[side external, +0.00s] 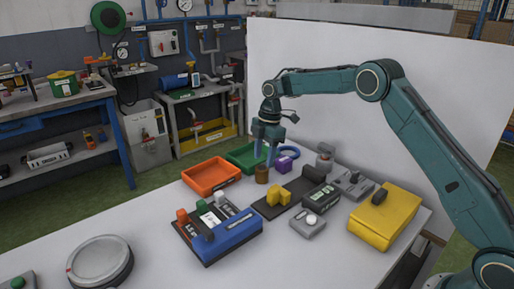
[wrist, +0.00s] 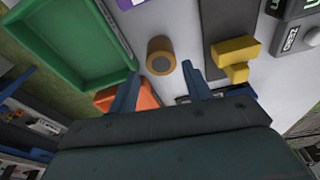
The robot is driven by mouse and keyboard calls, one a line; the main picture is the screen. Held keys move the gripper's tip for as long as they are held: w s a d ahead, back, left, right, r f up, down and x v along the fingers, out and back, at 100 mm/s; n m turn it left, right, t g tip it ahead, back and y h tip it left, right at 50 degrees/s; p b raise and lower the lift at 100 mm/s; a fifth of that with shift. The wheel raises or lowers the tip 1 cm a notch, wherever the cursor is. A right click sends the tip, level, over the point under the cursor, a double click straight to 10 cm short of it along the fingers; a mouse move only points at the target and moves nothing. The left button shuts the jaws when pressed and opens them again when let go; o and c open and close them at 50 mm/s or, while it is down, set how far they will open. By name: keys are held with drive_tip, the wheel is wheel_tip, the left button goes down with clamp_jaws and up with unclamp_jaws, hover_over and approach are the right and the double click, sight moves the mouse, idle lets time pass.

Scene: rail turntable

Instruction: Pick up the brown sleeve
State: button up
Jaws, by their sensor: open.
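The brown sleeve (side external: 262,174) is a short upright cylinder standing on the white table, between the orange tray and the dark rail. I cannot tell the exact height gap between the fingertips and the sleeve.
An orange tray (side external: 211,186) and a green tray (wrist: 62,75) lie close by. A purple block (side external: 285,165) and blue ring (side external: 289,152) are near the gripper. A yellow block (side external: 280,196) sits on the dark rail (side external: 303,190).

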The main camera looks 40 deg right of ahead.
sight(262, 168)
drive_tip(key=shift+a+f, duration=0.1)
drive_tip(key=shift+f, duration=0.35)
drive_tip(key=shift+s+a+f, duration=0.1)
drive_tip(key=shift+a+f, duration=0.1)
drive_tip(key=shift+f, duration=1.1)
drive_tip(key=shift+a+f, duration=0.2)
drive_tip(key=shift+f, duration=1.05)
drive_tip(key=c, duration=0.9)
drive_tip(key=shift+c, duration=0.2)
drive_tip(key=shift+r, duration=0.2)
drive_tip(key=shift+r, duration=4.9)
